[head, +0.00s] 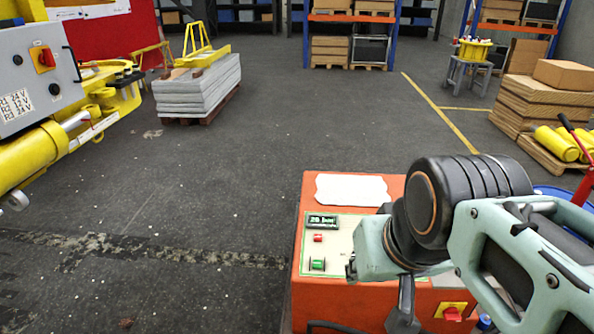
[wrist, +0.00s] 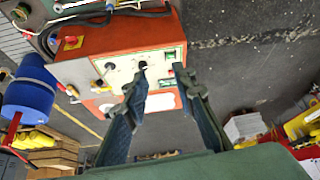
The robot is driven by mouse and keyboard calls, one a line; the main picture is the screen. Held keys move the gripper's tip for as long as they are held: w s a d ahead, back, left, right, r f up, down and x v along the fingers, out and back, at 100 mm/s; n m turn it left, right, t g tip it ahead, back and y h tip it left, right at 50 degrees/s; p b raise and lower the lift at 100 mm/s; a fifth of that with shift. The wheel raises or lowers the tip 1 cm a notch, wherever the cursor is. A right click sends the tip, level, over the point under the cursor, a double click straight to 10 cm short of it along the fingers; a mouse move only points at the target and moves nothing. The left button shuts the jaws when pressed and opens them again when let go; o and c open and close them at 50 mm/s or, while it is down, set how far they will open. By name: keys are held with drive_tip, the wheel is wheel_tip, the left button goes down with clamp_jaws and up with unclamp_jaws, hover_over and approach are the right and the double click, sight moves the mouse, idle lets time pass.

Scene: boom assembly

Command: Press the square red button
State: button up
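The square red button (head: 318,238) sits on the pale panel (head: 342,248) of an orange-red control box (head: 373,186), just below a small dark display (head: 322,222). A green button (head: 317,264) is below it. In the head view, my arm covers the box's right side.
A red knob on a yellow plate (head: 453,312) is on the box's front. A blue drum (wrist: 30,98) stands beside the box. Yellow machinery (head: 50,140) is at the left, a stack of grey slabs (head: 198,88) behind. The floor left of the box is clear.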

clamp_jaws()
idle(1.1)
